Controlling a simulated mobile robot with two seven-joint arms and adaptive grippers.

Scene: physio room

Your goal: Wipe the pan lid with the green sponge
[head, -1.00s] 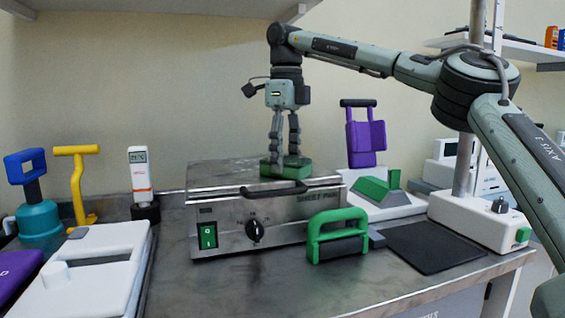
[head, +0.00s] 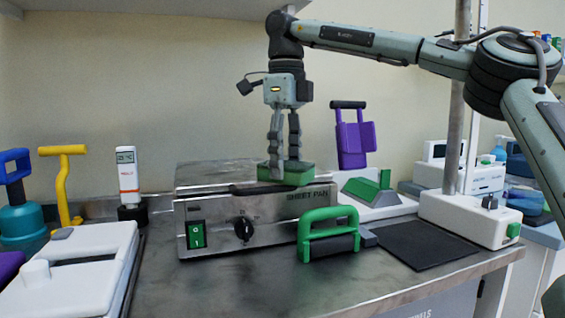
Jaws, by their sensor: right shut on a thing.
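The pan lid (head: 215,178) is the flat grey metal top of a box marked "SHEET PAN", with a dark handle along its front edge. My left gripper is not in view.
A green-handled tool (head: 329,236) stands just before the pan box. A white device (head: 75,270), yellow handle (head: 63,180) and thermometer (head: 127,172) are at left. A dark mat (head: 425,245) lies right, beside a white post base (head: 465,218).

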